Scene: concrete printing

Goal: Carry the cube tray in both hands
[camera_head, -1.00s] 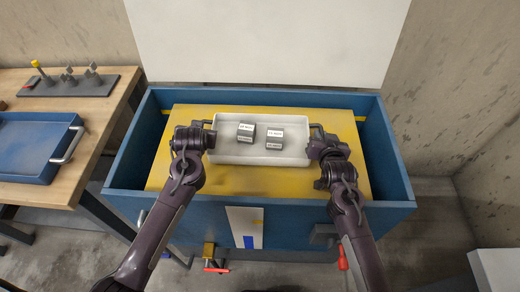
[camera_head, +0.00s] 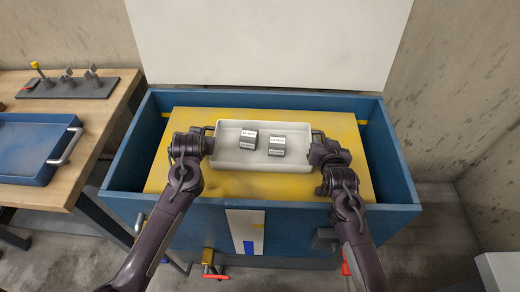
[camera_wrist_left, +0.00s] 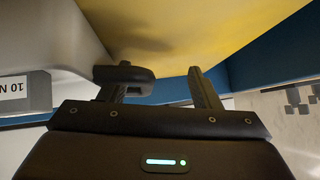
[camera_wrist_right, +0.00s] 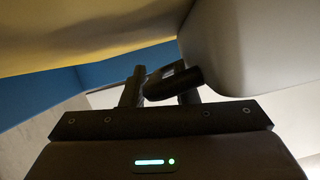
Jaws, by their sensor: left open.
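The white cube tray (camera_head: 236,166) lies over the yellow surface inside the blue box, with two grey labelled cubes (camera_head: 248,140) (camera_head: 277,146) in it. A dark handle stands at each short end. My left gripper (camera_head: 205,143) is at the tray's left handle; in the left wrist view its jaws (camera_wrist_left: 160,85) are open, with the handle (camera_wrist_left: 125,74) close to one finger. My right gripper (camera_head: 318,150) is at the right handle; in the right wrist view its fingers (camera_wrist_right: 160,92) stand near the handle (camera_wrist_right: 174,82). Whether they clamp it is hidden.
The blue box's walls (camera_head: 401,180) surround the yellow surface (camera_head: 250,187), and a pale upright panel (camera_head: 265,45) stands behind. A wooden table (camera_head: 50,188) at left holds a blue tray (camera_head: 28,172) and a dark tool rack (camera_head: 65,89). Concrete walls enclose the right.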

